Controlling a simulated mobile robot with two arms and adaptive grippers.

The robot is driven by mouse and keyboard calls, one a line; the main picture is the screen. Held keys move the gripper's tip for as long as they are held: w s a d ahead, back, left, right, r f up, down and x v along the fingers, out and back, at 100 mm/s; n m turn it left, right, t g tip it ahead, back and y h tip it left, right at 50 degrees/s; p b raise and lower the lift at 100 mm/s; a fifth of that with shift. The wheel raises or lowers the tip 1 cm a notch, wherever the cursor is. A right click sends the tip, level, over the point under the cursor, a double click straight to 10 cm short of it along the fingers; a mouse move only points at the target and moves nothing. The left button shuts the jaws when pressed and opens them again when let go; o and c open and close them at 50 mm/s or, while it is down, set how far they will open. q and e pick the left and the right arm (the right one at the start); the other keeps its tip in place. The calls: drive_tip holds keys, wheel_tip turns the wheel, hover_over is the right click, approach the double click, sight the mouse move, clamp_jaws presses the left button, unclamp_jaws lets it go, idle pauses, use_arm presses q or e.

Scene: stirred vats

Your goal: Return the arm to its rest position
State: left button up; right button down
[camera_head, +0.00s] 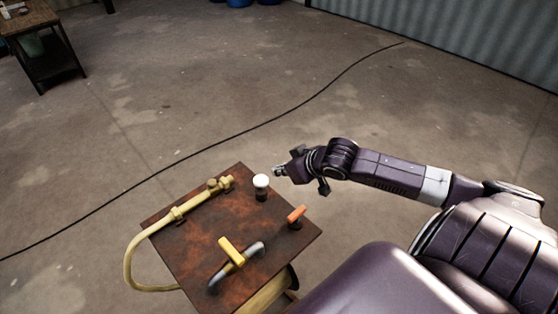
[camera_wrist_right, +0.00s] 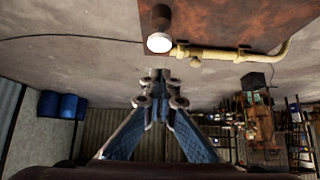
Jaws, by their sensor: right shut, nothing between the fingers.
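My right arm (camera_head: 390,172) reaches in from the right in the head view. Its gripper (camera_head: 278,171) is shut and empty, just right of and beyond a white-topped knob (camera_head: 261,181) on a rusty brown table (camera_head: 180,240). A small gap shows between the fingertips and the knob. In the right wrist view the shut fingers (camera_wrist_right: 158,78) point toward the white knob (camera_wrist_right: 159,42), with nothing between them. My left gripper is not in view.
A black cable (camera_head: 255,127) crosses the open floor. A dark workbench (camera_head: 40,45) stands far left.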

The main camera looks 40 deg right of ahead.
idle(0.4)
drive_tip(key=s+a+f+n+g, duration=0.1)
drive_tip(key=s+a+f+g, duration=0.1)
drive_tip(key=s+a+f, duration=0.7)
drive_tip(key=s+a+g, duration=0.2)
drive_tip(key=s+a, duration=0.2)
drive_tip(key=s, duration=0.3)
drive_tip(key=s+a+g, duration=0.1)
drive_tip(key=s+a, duration=0.4)
drive_tip(key=s, duration=0.3)
drive_tip(key=s+f+g+b, duration=0.25)
drive_tip(key=f+b, duration=0.25)
drive_tip(key=f, duration=2.7)
drive_tip(key=s+d+f+b, duration=0.3)
drive_tip(key=s+f, duration=1.4)
drive_tip(key=f, duration=0.1)
drive_tip(key=shift+f+n+h+b, duration=0.2)
drive_tip(key=shift+n+h+b, duration=0.1)
